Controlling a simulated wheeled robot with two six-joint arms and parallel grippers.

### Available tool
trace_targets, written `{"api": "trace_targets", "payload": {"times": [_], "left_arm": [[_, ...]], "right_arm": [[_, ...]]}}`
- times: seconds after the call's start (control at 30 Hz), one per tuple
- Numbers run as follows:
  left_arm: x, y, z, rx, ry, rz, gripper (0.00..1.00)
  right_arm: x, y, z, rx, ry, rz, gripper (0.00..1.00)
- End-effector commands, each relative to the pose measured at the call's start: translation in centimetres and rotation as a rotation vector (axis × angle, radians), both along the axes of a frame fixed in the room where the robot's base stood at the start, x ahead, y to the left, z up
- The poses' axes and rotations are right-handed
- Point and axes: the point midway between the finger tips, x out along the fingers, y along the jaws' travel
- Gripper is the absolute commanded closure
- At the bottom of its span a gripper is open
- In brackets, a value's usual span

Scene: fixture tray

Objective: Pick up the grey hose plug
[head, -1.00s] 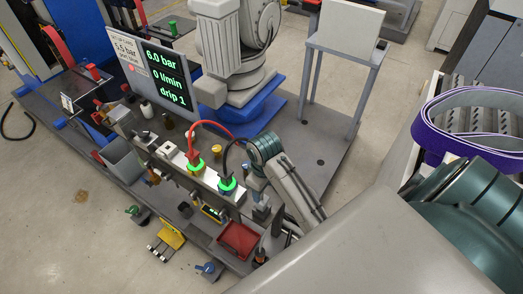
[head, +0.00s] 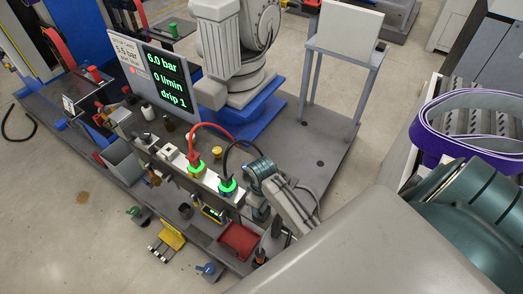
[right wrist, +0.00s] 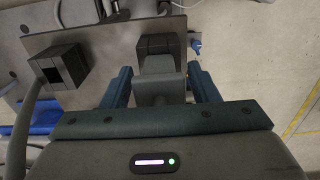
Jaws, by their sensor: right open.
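In the right wrist view a grey piece (right wrist: 160,86), which looks like the grey hose plug, stands against a dark block (right wrist: 158,45). My right gripper (right wrist: 160,90) is open, with one blue finger on each side of this piece. I cannot tell whether the fingers touch it. In the head view my right gripper (head: 260,213) is low at the right end of the fixture rail, and my arm hides the plug there. My left gripper is not in view.
A second dark block with a square opening (right wrist: 60,68) and a grey hose (right wrist: 20,125) lie left in the wrist view. Red (head: 194,159) and black (head: 227,184) hose plugs sit in green-lit rings. A red tray (head: 239,240) stands close in front.

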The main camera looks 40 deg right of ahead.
Motion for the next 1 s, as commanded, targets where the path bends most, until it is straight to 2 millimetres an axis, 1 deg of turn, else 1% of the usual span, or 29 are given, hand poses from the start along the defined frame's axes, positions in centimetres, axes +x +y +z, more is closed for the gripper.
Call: {"api": "trace_targets", "payload": {"times": [0.23,0.27,0.4,0.47,0.83,1.0], "left_arm": [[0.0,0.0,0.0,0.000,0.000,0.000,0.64],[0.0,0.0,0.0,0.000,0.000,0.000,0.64],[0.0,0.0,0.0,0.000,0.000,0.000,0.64],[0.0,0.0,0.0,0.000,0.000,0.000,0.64],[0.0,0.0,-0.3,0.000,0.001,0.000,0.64],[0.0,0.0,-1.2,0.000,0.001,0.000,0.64]], "right_arm": [[0.0,0.0,-0.3,0.000,-0.001,0.000,0.45],[0.0,0.0,-0.3,0.000,-0.001,0.000,0.49],[0.0,0.0,-0.3,0.000,-0.001,0.000,0.77],[0.0,0.0,-0.3,0.000,-0.001,0.000,0.87],[0.1,0.0,0.1,0.000,-0.003,0.000,0.87],[0.1,0.0,1.4,-0.001,-0.006,0.000,0.87]]}}
